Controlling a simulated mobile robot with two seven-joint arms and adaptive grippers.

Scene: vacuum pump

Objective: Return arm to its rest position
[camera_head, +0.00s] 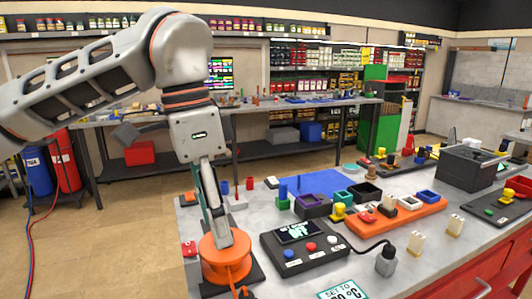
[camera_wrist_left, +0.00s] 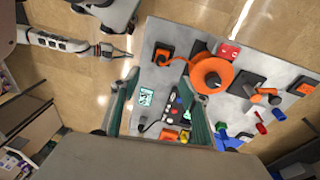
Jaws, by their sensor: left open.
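My left arm comes in from the left in the head view and bends down over the workbench (camera_head: 375,262). Its gripper (camera_head: 215,215) points down in front of the round orange part (camera_head: 227,262) on a dark base. In the left wrist view my left gripper (camera_wrist_left: 160,76) is open, with nothing seen between its two green fingers. The orange part (camera_wrist_left: 211,75) lies beside the right-hand finger there; I cannot tell if they touch. My right gripper (camera_wrist_left: 119,52) shows at upper left in the wrist view, too small to tell its opening.
A black control box (camera_head: 305,246) with a screen and coloured buttons stands right of the orange part. An orange tray (camera_head: 418,216), a blue mat (camera_head: 325,181) and several small blocks lie behind it. Open floor (camera_head: 120,235) lies left of the workbench.

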